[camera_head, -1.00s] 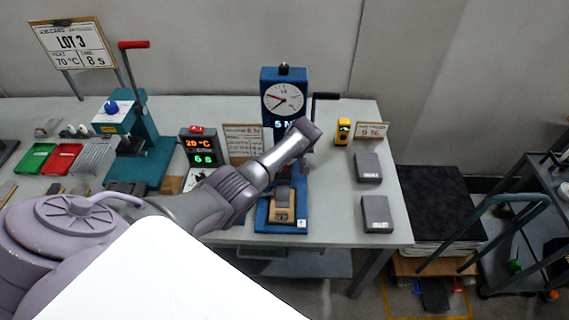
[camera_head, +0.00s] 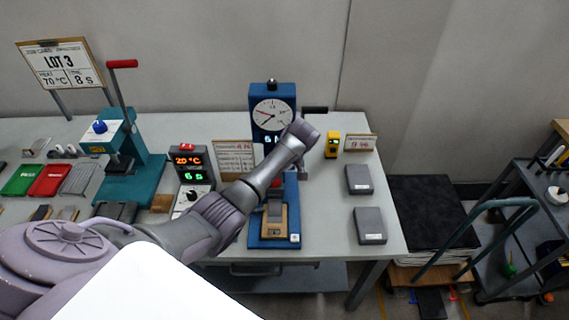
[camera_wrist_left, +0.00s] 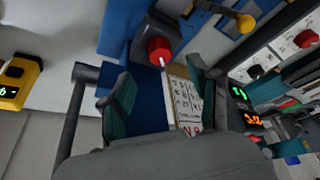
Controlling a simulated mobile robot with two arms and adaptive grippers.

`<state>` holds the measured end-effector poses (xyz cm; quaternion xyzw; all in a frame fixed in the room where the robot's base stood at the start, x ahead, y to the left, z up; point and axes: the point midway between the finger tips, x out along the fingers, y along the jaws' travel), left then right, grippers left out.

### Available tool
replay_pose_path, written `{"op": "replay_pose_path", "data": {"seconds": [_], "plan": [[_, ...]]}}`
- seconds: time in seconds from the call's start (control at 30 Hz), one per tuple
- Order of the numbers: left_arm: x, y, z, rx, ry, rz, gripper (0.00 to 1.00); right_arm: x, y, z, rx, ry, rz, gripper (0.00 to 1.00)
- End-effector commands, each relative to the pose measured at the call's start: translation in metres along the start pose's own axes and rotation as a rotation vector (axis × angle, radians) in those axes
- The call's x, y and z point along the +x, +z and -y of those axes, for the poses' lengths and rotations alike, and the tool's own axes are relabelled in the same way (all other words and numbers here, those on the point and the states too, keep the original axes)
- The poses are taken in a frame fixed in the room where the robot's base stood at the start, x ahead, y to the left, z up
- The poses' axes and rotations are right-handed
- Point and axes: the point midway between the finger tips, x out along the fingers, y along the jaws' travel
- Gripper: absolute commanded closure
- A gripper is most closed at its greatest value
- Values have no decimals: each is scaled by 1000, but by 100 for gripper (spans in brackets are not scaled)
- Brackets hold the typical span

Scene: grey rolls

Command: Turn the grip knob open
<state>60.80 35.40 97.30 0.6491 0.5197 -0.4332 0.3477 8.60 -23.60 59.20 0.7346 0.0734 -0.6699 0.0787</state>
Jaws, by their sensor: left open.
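A red knob (camera_wrist_left: 159,50) with a small white mark sits on a dark housing on the blue gauge stand, seen in the left wrist view. It is probably the grip knob. My left gripper (camera_wrist_left: 162,98) is open, with one teal-padded finger on each side of the view and the knob beyond and between them, apparently not touched. In the head view the blue stand (camera_head: 258,95) with its round dial (camera_head: 272,114) rises behind my left wrist. My right gripper is not in view.
A heater box (camera_head: 192,165) with lit digits and a placard (camera_head: 234,158) stand left of the stand. A teal press (camera_head: 130,180) is farther left. A yellow device (camera_head: 332,145) and two grey blocks (camera_head: 359,180) (camera_head: 370,226) are at right, with bare table between.

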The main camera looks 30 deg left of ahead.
Motion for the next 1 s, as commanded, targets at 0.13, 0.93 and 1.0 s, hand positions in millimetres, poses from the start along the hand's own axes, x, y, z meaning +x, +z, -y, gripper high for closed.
{"op": "replay_pose_path", "data": {"seconds": [0.13,0.93,1.0], "plan": [[-31,1,0,0,2,2,38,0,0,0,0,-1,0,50],[-60,1,0,2,-2,1,38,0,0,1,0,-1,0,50],[-57,5,4,21,2,5,38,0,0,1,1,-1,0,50]]}}
